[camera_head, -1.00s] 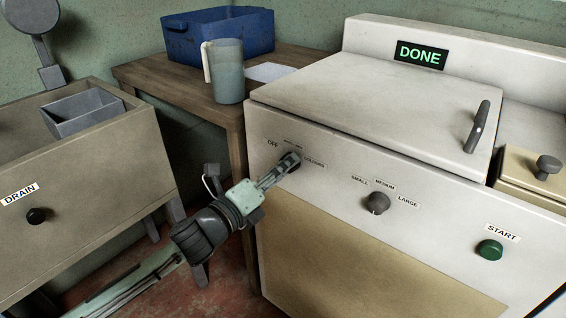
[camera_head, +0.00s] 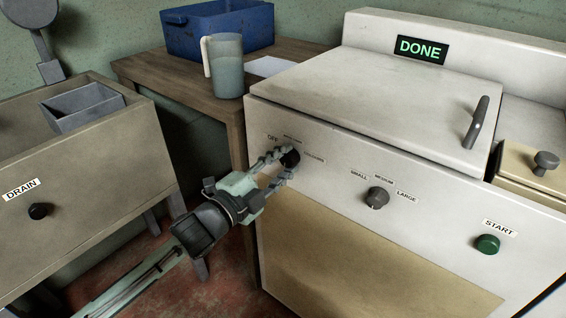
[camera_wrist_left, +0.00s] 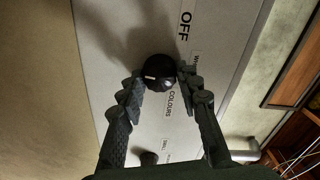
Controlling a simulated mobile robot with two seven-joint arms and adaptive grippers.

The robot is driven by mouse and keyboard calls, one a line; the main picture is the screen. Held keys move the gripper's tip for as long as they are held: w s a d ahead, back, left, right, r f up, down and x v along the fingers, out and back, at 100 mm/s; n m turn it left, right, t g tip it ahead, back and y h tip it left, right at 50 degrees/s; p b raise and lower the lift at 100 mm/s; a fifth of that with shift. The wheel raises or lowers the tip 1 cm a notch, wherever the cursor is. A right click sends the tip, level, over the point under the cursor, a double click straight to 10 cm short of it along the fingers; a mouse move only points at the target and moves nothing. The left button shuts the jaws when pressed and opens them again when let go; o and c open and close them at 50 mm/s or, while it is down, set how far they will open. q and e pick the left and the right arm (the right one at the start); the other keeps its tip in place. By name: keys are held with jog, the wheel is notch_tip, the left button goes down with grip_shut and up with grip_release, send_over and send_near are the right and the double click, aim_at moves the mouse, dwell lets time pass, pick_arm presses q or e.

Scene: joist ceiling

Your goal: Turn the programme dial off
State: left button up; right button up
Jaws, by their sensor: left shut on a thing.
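The black programme dial (camera_head: 291,158) is on the front panel of the white machine (camera_head: 335,165), at its upper left. In the head view the OFF label (camera_head: 273,138) is above left of it and COLOURS to its right; the middle label is too small to read there. My left gripper (camera_head: 281,164) is shut on the dial. In the left wrist view the fingers lie on both sides of the round dial (camera_wrist_left: 160,72), which bears a small pale mark. I cannot tell which label the dial points to. My right gripper is not in view.
The machine's display (camera_head: 420,49) reads DONE. A size knob (camera_head: 377,198) and a green START button (camera_head: 488,244) are further right on the panel. A wooden table (camera_head: 150,75) holds a jug (camera_head: 227,70) and blue crate (camera_head: 180,38). A DRAIN unit (camera_head: 95,170) stands left.

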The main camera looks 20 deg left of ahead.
pick_arm(q)
jog(key=shift+n, duration=0.6)
jog(key=o, duration=1.2)
jog(key=shift+c, duration=0.2)
jog(key=shift+s, duration=0.1)
jog(key=v, duration=1.2)
jog(key=shift+r, duration=0.1)
